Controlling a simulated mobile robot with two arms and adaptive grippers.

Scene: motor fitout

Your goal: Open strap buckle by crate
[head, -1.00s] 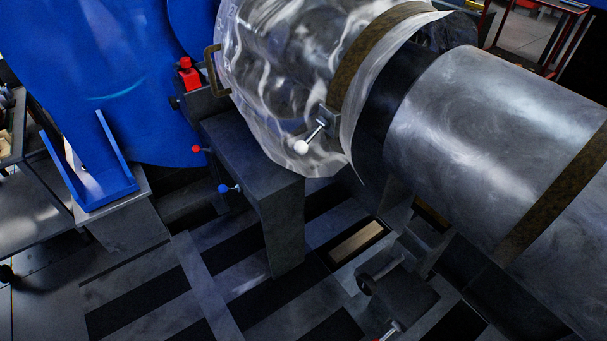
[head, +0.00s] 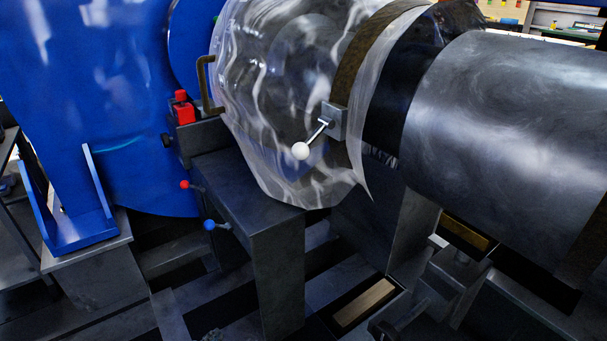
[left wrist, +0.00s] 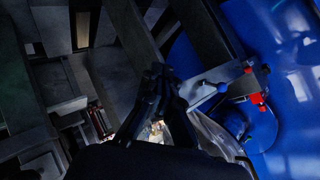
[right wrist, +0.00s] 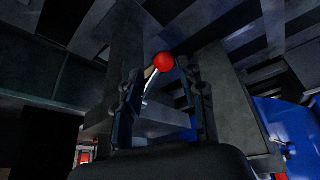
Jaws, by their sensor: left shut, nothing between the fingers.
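A brown strap (head: 362,62) wraps the clear plastic cover (head: 265,110) on the machine's round end in the head view. Its grey buckle (head: 334,119) carries a lever with a white ball (head: 300,151) pointing down and left. My left gripper (left wrist: 157,75) is shut and empty in the left wrist view, close to grey metal beams. My right gripper (right wrist: 162,88) is open in the right wrist view. A lever with a red ball (right wrist: 163,62) shows between its fingers; I cannot tell whether they touch it. I cannot make out a crate for certain.
A grey bracket (head: 245,190) stands below the cover, with small red (head: 185,184) and blue (head: 210,225) ball levers on its left. A large metal cylinder (head: 490,120) fills the right. A blue housing (head: 110,110) stands at left. Beams crowd the floor.

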